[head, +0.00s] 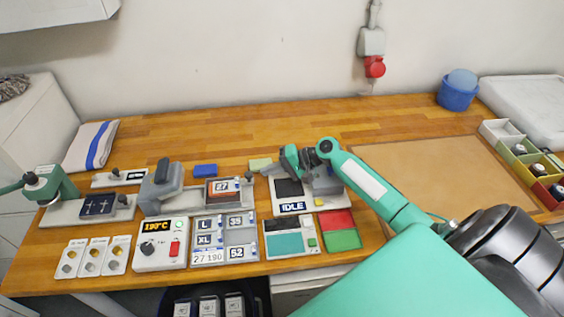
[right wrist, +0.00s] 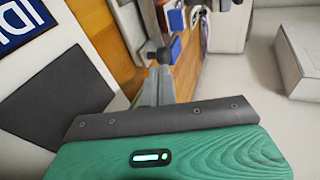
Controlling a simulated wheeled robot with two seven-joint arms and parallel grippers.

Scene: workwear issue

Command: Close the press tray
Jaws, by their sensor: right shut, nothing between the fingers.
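The press tray (head: 209,201) extends to the right of the grey heat press (head: 160,190) and carries a patch marked 27 (head: 222,187). A dark knob (head: 249,175) stands at the tray's right end; it also shows in the right wrist view (right wrist: 165,55). My right gripper (head: 267,170) is shut and empty, its fingers pointing left, with the tips close to the knob. In the right wrist view the fingertips (right wrist: 160,74) are just below the knob; I cannot tell whether they touch. My left gripper is not in view.
A control box reading 190 (head: 160,244) and a tray of number patches (head: 224,239) lie in front of the press. A blue block (head: 205,170) lies behind the tray.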

